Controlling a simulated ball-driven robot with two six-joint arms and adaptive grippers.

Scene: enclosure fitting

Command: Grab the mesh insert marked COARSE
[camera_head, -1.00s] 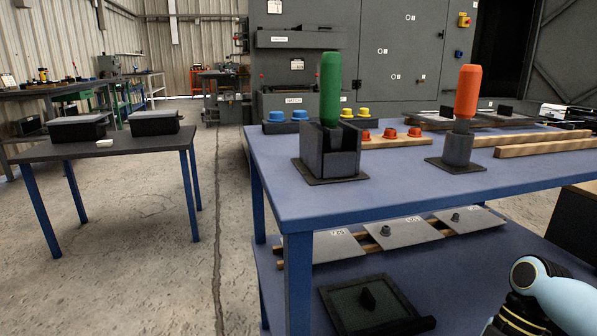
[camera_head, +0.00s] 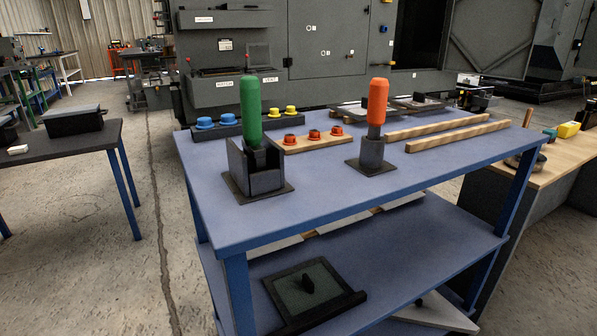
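Two more dark-framed flat pieces lie at the back of the table top, one on the left (camera_head: 362,110) and one on the right (camera_head: 428,104). They are small in the view, and I can read no COARSE label on either. Neither of my grippers is in view.
The blue table (camera_head: 330,192) holds a green-handled tool (camera_head: 251,110) and an orange-handled tool (camera_head: 377,102) in dark holders, coloured knobs, and wooden rails (camera_head: 450,135). A dark table (camera_head: 60,155) stands left, a wooden-topped bench (camera_head: 560,155) right. Floor between the left tables is clear.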

